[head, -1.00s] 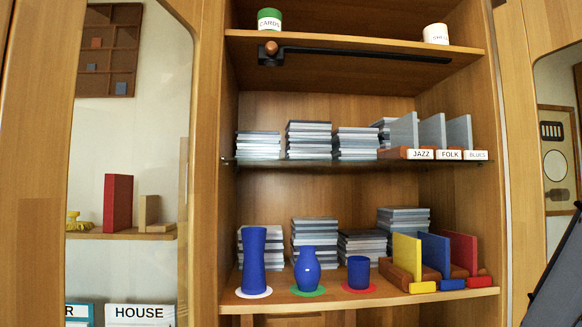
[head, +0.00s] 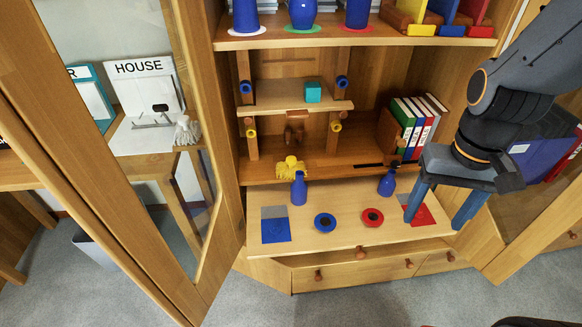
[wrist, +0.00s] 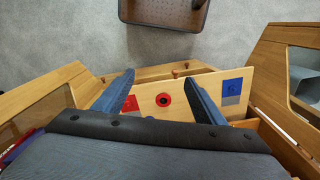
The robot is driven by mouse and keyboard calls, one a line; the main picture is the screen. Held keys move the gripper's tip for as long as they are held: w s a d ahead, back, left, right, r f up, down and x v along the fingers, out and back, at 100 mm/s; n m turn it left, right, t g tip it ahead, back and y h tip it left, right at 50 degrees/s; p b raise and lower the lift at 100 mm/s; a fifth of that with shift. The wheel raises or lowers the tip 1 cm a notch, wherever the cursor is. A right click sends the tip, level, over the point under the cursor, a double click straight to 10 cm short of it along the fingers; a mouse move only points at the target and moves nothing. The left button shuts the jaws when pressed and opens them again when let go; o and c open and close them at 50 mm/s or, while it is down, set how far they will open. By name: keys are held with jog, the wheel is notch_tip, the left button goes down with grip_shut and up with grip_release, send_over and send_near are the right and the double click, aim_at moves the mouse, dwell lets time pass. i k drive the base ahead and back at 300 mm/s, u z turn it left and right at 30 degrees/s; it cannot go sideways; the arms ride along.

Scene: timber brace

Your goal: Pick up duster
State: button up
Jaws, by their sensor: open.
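A fluffy yellow duster-like thing (head: 292,170) lies at the front edge of the shelf above the fold-down board, left of centre. A pale, tufted thing (head: 186,130) sits on a ledge at the left, seen past the glass door. I cannot tell for sure which is the duster. My gripper (head: 436,221) is open and empty over the right end of the board, well to the right of both. In the wrist view its two fingers (wrist: 159,76) are spread wide above the board, and neither tufted thing can be made out.
The fold-down board (head: 345,240) bears two blue bottles (head: 299,188) (head: 387,182), a blue ring (head: 325,222), a red ring (head: 372,217) and coloured squares. A small stand (head: 265,97) with a teal cube rises behind. The open glass door (head: 130,220) borders the left side.

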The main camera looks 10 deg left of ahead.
aim_at(286, 170)
jog(key=k, duration=0.45)
jog(key=z, duration=0.7)
jog(key=i, duration=0.8)
jog(key=u, duration=1.9)
